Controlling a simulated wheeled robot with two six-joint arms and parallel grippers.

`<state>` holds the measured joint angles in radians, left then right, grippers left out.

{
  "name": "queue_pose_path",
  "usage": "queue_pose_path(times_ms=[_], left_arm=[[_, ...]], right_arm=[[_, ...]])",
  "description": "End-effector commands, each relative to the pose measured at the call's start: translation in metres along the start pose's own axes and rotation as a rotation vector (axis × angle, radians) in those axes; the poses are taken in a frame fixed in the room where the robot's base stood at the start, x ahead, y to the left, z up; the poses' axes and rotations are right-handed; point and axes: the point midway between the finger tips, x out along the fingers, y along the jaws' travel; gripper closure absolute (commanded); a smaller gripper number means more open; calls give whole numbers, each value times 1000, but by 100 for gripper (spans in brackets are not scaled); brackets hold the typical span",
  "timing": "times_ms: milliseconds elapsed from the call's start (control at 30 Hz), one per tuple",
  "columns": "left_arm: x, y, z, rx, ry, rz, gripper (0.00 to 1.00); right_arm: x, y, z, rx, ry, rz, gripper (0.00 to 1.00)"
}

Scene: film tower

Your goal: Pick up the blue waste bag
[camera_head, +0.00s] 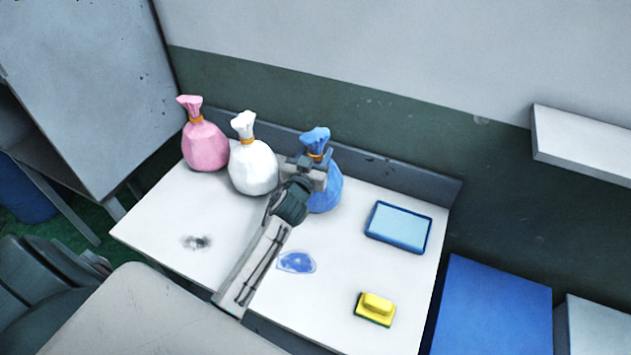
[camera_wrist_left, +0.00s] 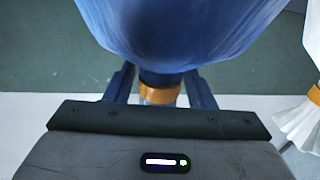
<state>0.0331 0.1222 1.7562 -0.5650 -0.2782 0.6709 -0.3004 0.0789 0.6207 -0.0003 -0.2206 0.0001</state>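The blue waste bag (camera_head: 325,187) stands upright at the back of the white table (camera_head: 350,290), its neck tied with an orange band. My left gripper (camera_head: 316,162) is at the bag's neck, in front of it, and hides part of the bag. In the left wrist view the blue bag (camera_wrist_left: 180,30) appears upside down, with its orange band (camera_wrist_left: 160,96) between my two fingers (camera_wrist_left: 161,88). The fingers look open, one on each side of the neck; any contact is hard to see. My right gripper is not in view.
A white bag (camera_head: 253,168) and a pink bag (camera_head: 205,147) stand left of the blue one. A blue tray (camera_head: 398,227), a yellow sponge (camera_head: 376,308), a blue stain (camera_head: 296,262) and a grey smudge (camera_head: 197,242) are on the table. A low ledge runs behind.

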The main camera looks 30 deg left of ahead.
Motion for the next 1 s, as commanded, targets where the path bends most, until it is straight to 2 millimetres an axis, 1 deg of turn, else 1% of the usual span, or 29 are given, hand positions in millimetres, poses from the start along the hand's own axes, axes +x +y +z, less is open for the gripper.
queue_pose_path(times_ms=[33,233,667,1000], left_arm=[[0,0,0,0,0,0,61],[0,0,0,0,0,0,100],[0,0,-3,0,2,0,100],[0,0,-23,0,5,0,100]], right_arm=[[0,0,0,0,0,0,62],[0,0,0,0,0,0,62],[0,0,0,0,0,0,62],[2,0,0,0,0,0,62]])
